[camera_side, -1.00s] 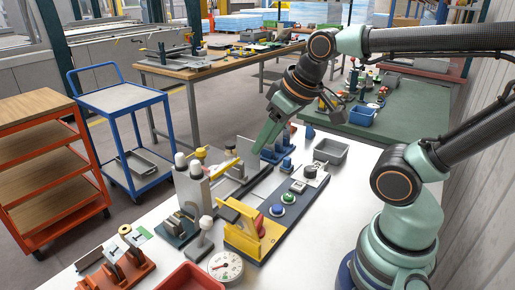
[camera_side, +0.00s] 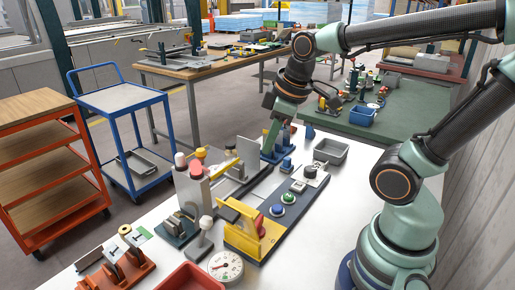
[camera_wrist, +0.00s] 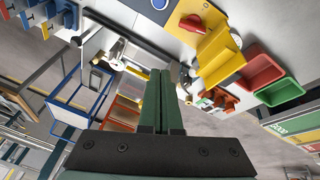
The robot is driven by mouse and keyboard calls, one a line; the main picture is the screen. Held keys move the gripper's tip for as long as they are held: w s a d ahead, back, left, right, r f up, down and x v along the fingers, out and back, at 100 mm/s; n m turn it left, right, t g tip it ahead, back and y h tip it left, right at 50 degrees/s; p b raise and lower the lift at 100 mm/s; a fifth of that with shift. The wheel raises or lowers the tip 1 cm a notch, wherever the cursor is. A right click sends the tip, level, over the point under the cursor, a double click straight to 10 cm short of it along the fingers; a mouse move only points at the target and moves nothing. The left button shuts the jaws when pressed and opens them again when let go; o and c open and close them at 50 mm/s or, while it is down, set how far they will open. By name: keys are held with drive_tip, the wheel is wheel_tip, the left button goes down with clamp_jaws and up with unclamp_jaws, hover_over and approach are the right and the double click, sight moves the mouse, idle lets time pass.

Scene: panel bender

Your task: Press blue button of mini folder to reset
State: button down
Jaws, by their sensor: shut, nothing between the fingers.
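The mini folder stands on the white table with a dark blue base plate (camera_side: 268,228) and a yellow end block (camera_side: 248,240). Its blue button (camera_side: 277,210) sits on the base plate near a green button (camera_side: 288,198); the blue button also shows at the top edge of the wrist view (camera_wrist: 159,4). A grey plate (camera_side: 248,153) stands upright at the folder's far side. My gripper (camera_side: 268,152) is shut and empty, pointing down beside this plate, well away from the blue button. Its closed green fingers show in the wrist view (camera_wrist: 160,74).
A grey post (camera_side: 193,192) with red-topped lamps stands left of the folder. A red knob (camera_wrist: 192,22) sits by the yellow block. A grey bin (camera_side: 331,150), a dial gauge (camera_side: 225,266) and a red bin (camera_side: 190,278) are nearby. Bare table lies right of the folder.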

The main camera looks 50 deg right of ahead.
sight(277, 207)
drive_tip(key=d+f+n+g, duration=0.4)
drive_tip(key=d+f+n, duration=0.1)
drive_tip(key=n, duration=0.8)
drive_tip(key=shift+w+d+f, duration=0.2)
drive_tip(key=shift+w+f, duration=0.05)
drive_tip(key=shift+f, duration=0.1)
wheel_tip(277, 207, down, 14)
drive_tip(key=shift+f, duration=0.1)
idle(0.4)
